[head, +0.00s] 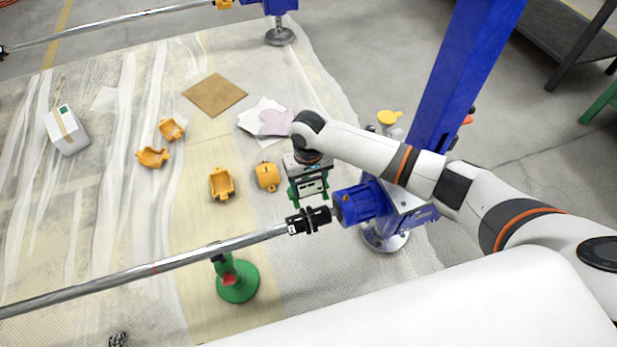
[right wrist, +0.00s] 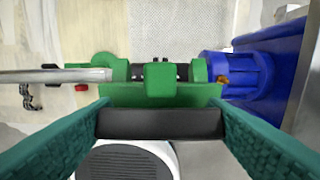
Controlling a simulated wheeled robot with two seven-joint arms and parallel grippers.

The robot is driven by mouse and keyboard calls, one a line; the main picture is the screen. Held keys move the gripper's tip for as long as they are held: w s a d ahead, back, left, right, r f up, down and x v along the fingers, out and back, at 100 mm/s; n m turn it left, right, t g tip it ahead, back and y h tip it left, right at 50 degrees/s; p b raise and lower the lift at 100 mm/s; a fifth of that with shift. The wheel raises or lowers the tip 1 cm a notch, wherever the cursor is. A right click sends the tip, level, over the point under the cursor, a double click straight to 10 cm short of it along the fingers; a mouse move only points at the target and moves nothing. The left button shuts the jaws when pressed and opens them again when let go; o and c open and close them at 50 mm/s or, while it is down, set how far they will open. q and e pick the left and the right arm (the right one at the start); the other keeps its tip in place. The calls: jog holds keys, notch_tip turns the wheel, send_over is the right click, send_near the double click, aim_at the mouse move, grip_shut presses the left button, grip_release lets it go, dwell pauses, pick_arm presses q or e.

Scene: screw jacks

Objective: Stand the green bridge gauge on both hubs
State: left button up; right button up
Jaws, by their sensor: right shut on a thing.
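The green bridge gauge (head: 311,188) is in my right gripper (head: 307,177), which is shut on it. In the right wrist view the green gauge (right wrist: 160,92) spans crosswise between the two teal fingers, with a raised block in its middle and rounded ends. The black coupling hubs (head: 308,220) sit just below and in front of the gauge in the head view, between the steel shaft and the blue gearbox. In the right wrist view the gauge partly hides the dark hubs (right wrist: 154,70). I cannot tell whether its feet touch them. My left gripper is not in view.
The steel shaft (head: 150,268) runs left from the hubs, over a green stand (head: 238,282). The blue gearbox (head: 358,204) and blue column (head: 462,75) stand close on the right. Several orange guard shells (head: 221,184), a brown sheet (head: 214,95) and a white box (head: 66,131) lie beyond.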

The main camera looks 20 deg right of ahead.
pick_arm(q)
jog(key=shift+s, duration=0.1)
